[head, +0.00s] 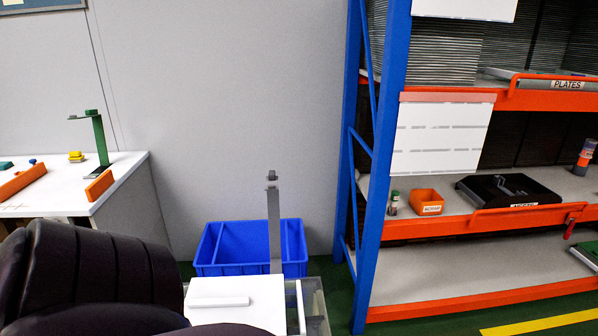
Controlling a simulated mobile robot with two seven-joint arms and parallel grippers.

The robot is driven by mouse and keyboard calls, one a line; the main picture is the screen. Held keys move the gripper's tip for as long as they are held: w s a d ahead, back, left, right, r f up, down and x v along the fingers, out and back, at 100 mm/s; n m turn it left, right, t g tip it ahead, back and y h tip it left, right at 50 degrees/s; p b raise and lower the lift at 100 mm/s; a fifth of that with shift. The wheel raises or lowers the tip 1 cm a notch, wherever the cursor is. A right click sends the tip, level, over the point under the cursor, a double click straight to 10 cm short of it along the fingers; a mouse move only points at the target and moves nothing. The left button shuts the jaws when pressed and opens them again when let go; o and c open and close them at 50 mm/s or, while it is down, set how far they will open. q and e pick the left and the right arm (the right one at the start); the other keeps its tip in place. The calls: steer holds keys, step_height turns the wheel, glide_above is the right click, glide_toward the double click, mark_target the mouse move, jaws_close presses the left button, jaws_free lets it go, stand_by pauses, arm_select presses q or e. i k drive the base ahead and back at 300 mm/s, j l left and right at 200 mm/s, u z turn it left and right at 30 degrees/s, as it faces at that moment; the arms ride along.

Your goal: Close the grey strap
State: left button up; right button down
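A grey strap (273,228) stands upright in the lower middle of the head view. It is a narrow flat band with a small dark grey piece at its top end. Its lower end meets the back edge of a white block or lid (260,300), and how it is joined there is too small to tell. The strap points straight up, away from the white top. Neither of my grippers shows in the head view.
A blue bin (225,270) stands behind the strap by the wall. A blue-and-orange shelf rack (372,200) is on the right. A white table (120,180) with small parts is on the left. A dark ribbed shape covers the lower left.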

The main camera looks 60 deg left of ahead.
mark_target(272, 182)
steer(key=i+l+z, duration=0.25)
steer(key=i+l, duration=0.4)
steer(key=i+u, duration=0.35)
steer(key=i+l+u, duration=0.1)
steer(key=u, duration=0.25)
steer(key=i+l+u, duration=0.35)
steer(key=i+u, duration=0.15)
steer(key=u, duration=0.3)
steer(key=i+u, duration=0.15)
steer(key=u, duration=0.3)
steer(key=i+u, duration=0.1)
steer(key=u, duration=0.3)
steer(key=i+l+u, duration=0.1)
steer(key=u, duration=0.35)
steer(key=i+l+u, duration=0.1)
steer(key=u, duration=0.35)
steer(key=i+l+u, duration=0.1)
steer(key=l+u, duration=0.15)
steer(key=u, duration=0.2)
steer(key=i+l+u, duration=0.1)
steer(key=u, duration=0.25)
steer(key=l+u, duration=0.35)
steer(key=i+l+u, duration=0.1)
steer(key=u, duration=0.25)
